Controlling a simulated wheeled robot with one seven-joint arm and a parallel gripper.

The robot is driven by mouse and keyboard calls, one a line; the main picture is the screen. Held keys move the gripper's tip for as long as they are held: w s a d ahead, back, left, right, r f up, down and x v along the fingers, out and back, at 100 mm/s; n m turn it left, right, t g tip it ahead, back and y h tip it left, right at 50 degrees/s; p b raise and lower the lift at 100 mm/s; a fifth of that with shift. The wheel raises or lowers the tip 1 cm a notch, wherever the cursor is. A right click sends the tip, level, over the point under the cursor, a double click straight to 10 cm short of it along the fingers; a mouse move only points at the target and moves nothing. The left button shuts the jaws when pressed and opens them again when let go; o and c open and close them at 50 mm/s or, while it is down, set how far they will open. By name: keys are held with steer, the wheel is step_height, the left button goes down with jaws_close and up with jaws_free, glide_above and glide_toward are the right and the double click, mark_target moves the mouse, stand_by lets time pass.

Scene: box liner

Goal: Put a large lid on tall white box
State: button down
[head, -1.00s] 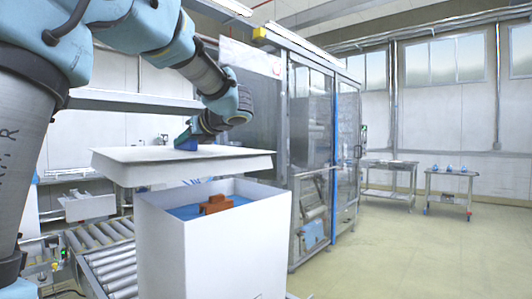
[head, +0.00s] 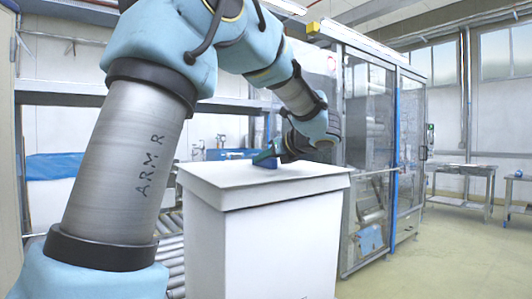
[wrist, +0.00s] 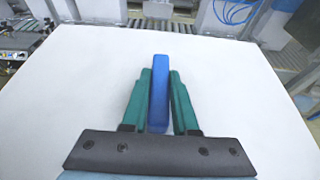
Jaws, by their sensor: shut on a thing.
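The large white lid (head: 270,187) lies over the top of the tall white box (head: 262,250) in the head view, its rim around the box's upper edge. It looks level and hides the box's inside. My gripper (head: 266,160) is at the lid's top, shut on the lid's blue handle (wrist: 159,85). In the wrist view, the green fingers of my gripper (wrist: 159,95) stand either side of the handle, and the white lid (wrist: 240,95) fills most of the picture.
A roller conveyor (head: 170,250) runs behind and left of the box. A glass-sided machine cabinet (head: 370,130) stands behind on the right. A metal table (head: 462,172) stands farther right. The floor at right (head: 440,260) is clear.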

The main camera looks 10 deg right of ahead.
steer(key=shift+w+a+f+b, duration=0.1)
steer(key=shift+w+f+b, duration=0.05)
steer(key=shift+f+b, duration=2.4)
steer(key=shift+b, duration=0.7)
steer(key=shift+c, duration=0.6)
jaws_free()
steer(key=shift+r+p, duration=2.05)
steer(key=shift+r, duration=2.5)
steer(key=shift+s, duration=0.2)
